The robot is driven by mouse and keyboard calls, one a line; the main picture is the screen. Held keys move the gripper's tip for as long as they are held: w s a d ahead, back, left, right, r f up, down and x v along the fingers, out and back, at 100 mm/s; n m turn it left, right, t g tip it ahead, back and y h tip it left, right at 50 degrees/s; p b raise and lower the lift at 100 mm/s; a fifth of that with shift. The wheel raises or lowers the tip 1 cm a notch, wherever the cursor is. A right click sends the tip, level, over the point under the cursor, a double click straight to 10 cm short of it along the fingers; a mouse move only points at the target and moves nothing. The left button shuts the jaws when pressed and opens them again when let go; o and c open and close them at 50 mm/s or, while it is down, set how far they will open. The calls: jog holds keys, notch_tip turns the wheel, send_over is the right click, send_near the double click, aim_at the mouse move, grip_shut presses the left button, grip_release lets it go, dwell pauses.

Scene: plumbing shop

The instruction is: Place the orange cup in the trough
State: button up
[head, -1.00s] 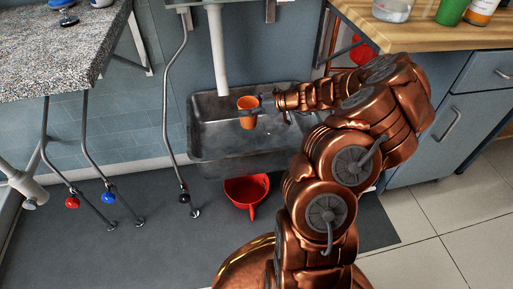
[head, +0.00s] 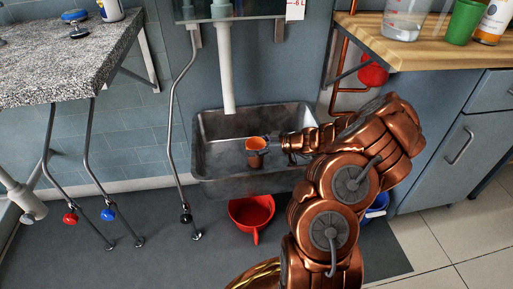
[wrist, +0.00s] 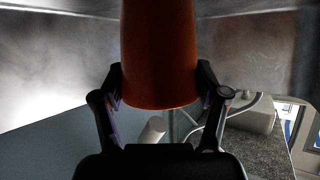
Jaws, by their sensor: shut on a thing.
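The orange cup (head: 255,160) is held by my gripper (head: 270,148) over the inside of the grey metal trough (head: 215,180). In the wrist view the orange cup (wrist: 158,60) fills the upper middle, with the dark fingers of my gripper (wrist: 160,90) shut on its two sides. The cup looks about upright in the head view. The trough stands against the wall under a white pipe. I cannot tell whether the cup touches the trough floor.
A red pan (head: 251,212) lies on the floor in front of the trough. A white pipe (head: 226,70) hangs down above it. A thin grey pipe (head: 170,130) runs along its left side. A wooden counter (head: 420,40) with bottles and cups is at the right, a granite counter (head: 60,62) at the left.

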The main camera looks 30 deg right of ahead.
jog(key=shift+f, duration=0.15)
jog(key=o, duration=1.1)
jog(key=shift+r, duration=0.25)
jog(key=p+v, duration=0.3)
jog(key=v, duration=0.9)
